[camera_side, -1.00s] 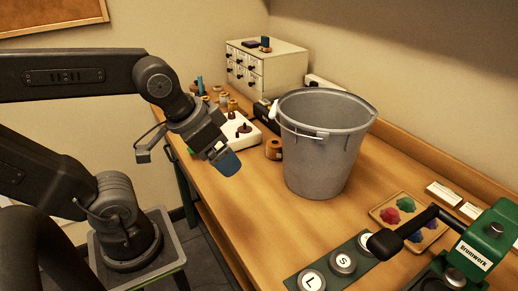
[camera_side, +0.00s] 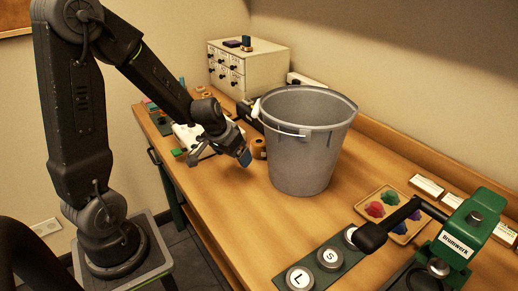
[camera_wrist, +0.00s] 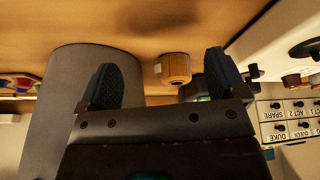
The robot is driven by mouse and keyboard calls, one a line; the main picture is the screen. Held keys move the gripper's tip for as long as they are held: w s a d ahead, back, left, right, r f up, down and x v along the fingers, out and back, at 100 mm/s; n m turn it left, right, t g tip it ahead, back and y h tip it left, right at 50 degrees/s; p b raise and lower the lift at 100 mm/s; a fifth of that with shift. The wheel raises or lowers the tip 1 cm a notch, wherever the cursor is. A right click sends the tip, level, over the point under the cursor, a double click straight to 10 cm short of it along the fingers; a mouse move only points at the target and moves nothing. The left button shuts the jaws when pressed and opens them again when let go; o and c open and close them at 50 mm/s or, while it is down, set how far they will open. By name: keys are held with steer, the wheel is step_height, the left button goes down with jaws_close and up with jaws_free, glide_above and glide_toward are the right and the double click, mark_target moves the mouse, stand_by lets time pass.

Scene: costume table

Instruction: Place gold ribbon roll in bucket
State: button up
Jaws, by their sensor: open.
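The gold ribbon roll (camera_side: 259,148) stands on the wooden table just left of the bucket. It also shows in the wrist view (camera_wrist: 174,69), between my two fingertips in the picture and beyond them. The grey bucket (camera_side: 308,150) stands upright on the table with its white-gripped handle hanging at the rim; its grey wall (camera_wrist: 62,75) shows at the left of the wrist view. My gripper (camera_side: 244,157) is open and empty, low over the table just left of the roll. In the wrist view my gripper's fingers (camera_wrist: 160,80) are spread apart. The inside bottom of the bucket is hidden.
A small drawer cabinet (camera_side: 246,68) stands at the back. A green press (camera_side: 464,238) and a button plate (camera_side: 328,258) are at the front right, near a paint tray (camera_side: 396,210). The table left of the bucket's front is clear.

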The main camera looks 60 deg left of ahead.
mark_target(259, 142)
steer(key=shift+a+f, duration=0.6)
steer(key=shift+w+a+f, duration=0.1)
steer(key=shift+w+a, duration=0.1)
steer(key=shift+w, duration=0.05)
steer(key=w, duration=0.2)
steer(key=w+a, duration=0.1)
steer(key=w, duration=0.2)
steer(key=w+a, duration=0.1)
steer(key=w, duration=0.2)
steer(key=shift+a, duration=0.1)
steer(key=w, duration=0.1)
steer(key=w+a, duration=0.1)
steer(key=w, duration=0.1)
steer(key=shift+w, duration=0.2)
steer(key=shift+x, duration=1.45)
steer(key=shift+s, duration=0.15)
steer(key=c, duration=1.1)
